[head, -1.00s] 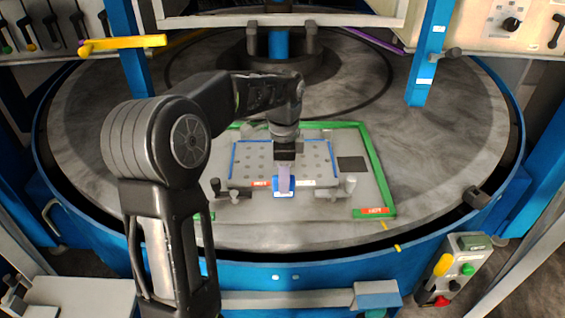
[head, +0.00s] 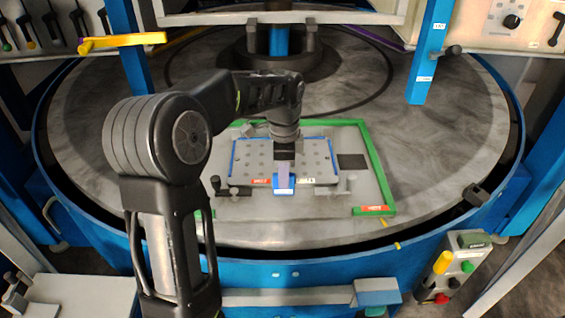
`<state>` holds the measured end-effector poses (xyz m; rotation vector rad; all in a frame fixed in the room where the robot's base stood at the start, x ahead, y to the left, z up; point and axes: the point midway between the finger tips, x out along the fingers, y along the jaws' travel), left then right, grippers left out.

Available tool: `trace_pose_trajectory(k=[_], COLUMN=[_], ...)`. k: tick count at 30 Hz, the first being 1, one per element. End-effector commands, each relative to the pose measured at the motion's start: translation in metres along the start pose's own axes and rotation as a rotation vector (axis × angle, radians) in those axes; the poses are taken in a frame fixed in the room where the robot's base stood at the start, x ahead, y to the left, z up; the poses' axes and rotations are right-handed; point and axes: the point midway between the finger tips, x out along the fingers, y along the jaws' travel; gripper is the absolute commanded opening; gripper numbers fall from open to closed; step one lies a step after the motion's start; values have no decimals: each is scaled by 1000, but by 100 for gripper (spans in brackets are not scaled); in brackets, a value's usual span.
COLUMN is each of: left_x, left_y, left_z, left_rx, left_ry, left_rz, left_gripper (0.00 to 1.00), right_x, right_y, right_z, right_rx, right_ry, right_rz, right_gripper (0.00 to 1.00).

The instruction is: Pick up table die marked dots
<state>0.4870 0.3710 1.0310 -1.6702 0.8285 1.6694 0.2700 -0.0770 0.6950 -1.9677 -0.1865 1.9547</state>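The table die (head: 320,150) is a grey plate with rows of dark dots, blue side edges and a blue front grip block (head: 284,188). It sits inside a green frame (head: 380,180) on the round table, with a red label and a white label on its front edge, too small to read surely. My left gripper (head: 284,177) points down at the front middle of the die, with its fingers at the blue grip block, and appears shut on it. The die seems slightly raised above the grey base plate. My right gripper is not in view.
Clamps stand at the front left (head: 238,190) and front right (head: 340,188) of the die. A blue rim (head: 300,262) edges the round table (head: 450,160). A control box (head: 455,268) is at lower right.

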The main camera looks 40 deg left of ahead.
Motion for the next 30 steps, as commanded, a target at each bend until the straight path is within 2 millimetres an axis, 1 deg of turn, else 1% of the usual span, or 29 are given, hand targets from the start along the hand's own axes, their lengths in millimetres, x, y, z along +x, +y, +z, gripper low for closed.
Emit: trace_pose_trajectory(k=[1,5,6,30], left_x=[0,0,0,0], left_y=[0,0,0,0], left_z=[0,0,0,0], left_rx=[0,0,0,0], left_ry=[0,0,0,0], left_rz=[0,0,0,0], left_gripper=[11,1,0,0], right_x=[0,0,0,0], right_y=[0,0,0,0], right_z=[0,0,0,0], right_rx=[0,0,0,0], right_ry=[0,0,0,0], right_rz=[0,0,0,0], right_gripper=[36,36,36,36])
